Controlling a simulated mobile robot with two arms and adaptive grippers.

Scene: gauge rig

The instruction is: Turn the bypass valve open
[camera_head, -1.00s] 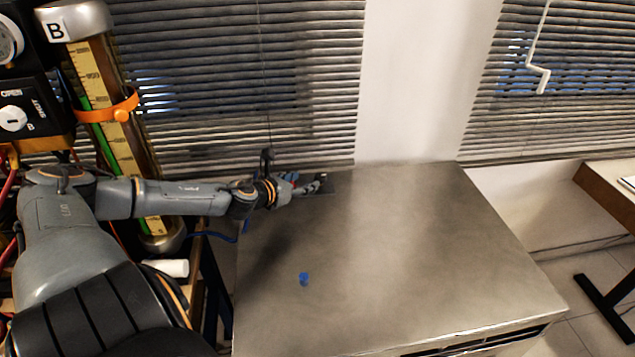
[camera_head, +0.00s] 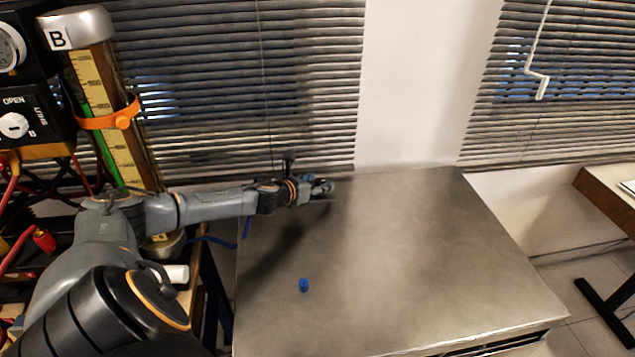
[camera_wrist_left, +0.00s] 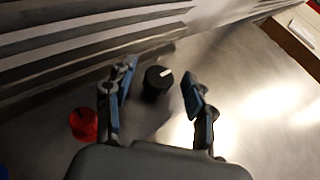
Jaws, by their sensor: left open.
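My left gripper (camera_head: 322,188) is over the back left part of the metal table, its arm stretched in from the left. In the left wrist view its two fingers (camera_wrist_left: 158,80) are apart. A round black knob (camera_wrist_left: 157,82) with a white pointer mark shows between and beyond them; I cannot tell whether they touch it. In the head view this knob is not made out. At the left edge a white knob (camera_head: 14,125) on a black panel is marked OPEN and SHUT, with a B. No label reads bypass. My right gripper is not in view.
A small blue piece (camera_head: 304,285) lies on the metal table (camera_head: 430,260), which is otherwise mostly clear. A sight tube (camera_head: 105,110) marked B, with an orange band, stands at the left. A red object (camera_wrist_left: 83,124) lies left of the fingers in the left wrist view.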

